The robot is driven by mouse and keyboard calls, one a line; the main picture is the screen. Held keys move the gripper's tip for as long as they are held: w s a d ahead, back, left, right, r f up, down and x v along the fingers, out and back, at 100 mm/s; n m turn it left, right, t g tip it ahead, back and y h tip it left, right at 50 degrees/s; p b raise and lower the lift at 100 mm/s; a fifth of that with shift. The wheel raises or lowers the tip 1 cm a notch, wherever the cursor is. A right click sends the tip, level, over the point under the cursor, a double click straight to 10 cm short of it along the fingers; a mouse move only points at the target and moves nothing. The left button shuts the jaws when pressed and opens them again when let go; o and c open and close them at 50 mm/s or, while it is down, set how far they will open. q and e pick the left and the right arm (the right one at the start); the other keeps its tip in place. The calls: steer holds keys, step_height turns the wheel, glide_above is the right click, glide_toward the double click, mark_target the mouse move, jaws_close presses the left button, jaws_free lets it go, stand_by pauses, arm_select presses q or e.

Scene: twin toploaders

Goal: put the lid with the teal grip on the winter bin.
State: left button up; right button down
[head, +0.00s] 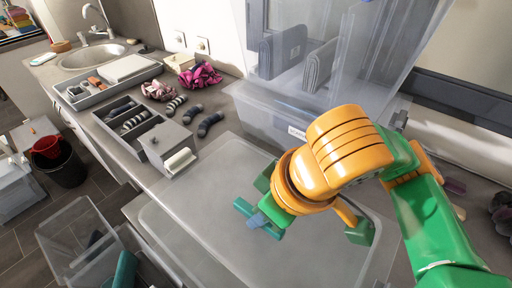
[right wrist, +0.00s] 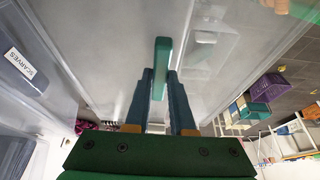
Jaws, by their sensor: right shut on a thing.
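The lid with the teal grip is a wide, clear, flat panel (head: 205,190) in front of the bins in the head view. Its teal grip (head: 243,206) is a short bar, which also shows in the right wrist view (right wrist: 161,62). My right gripper (head: 262,218) is shut on this grip, with a finger on each side of it. A clear bin (head: 262,122) stands behind the lid, with grey folded things showing above it. A label reading SCARVES (right wrist: 25,65) shows in the right wrist view. I cannot read a winter label. My left gripper is not in view.
A grey divided tray (head: 135,122) with socks stands left of the lid, with loose socks and crumpled pink cloths (head: 200,75) nearby. A sink (head: 92,58) is at the back left. An open clear bin (head: 75,235) is at the lower left.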

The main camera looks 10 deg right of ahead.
steer(key=w+d+f, duration=0.1)
steer(key=w, duration=0.1)
steer(key=w+d+f, duration=0.1)
steer(key=w, duration=0.1)
steer(key=w+d+f, duration=0.1)
steer(key=w, duration=0.1)
steer(key=shift+w+f, duration=0.2)
steer(key=shift+w, duration=0.1)
steer(key=w+f, duration=0.1)
steer(key=f, duration=0.1)
steer(key=w+d+f, duration=0.1)
steer(key=w+f, duration=0.1)
steer(key=w+d+f, duration=0.1)
steer(key=w+f, duration=0.1)
steer(key=shift+f, duration=0.15)
step_height(320, 180, down, 3)
steer(key=shift+s+r+p, duration=0.1)
steer(key=shift+r+p, duration=0.1)
steer(key=shift+p, duration=0.35)
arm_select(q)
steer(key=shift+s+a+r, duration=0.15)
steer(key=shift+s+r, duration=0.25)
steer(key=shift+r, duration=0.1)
arm_select(e)
steer(key=shift+f, duration=0.15)
steer(key=shift+f, duration=0.1)
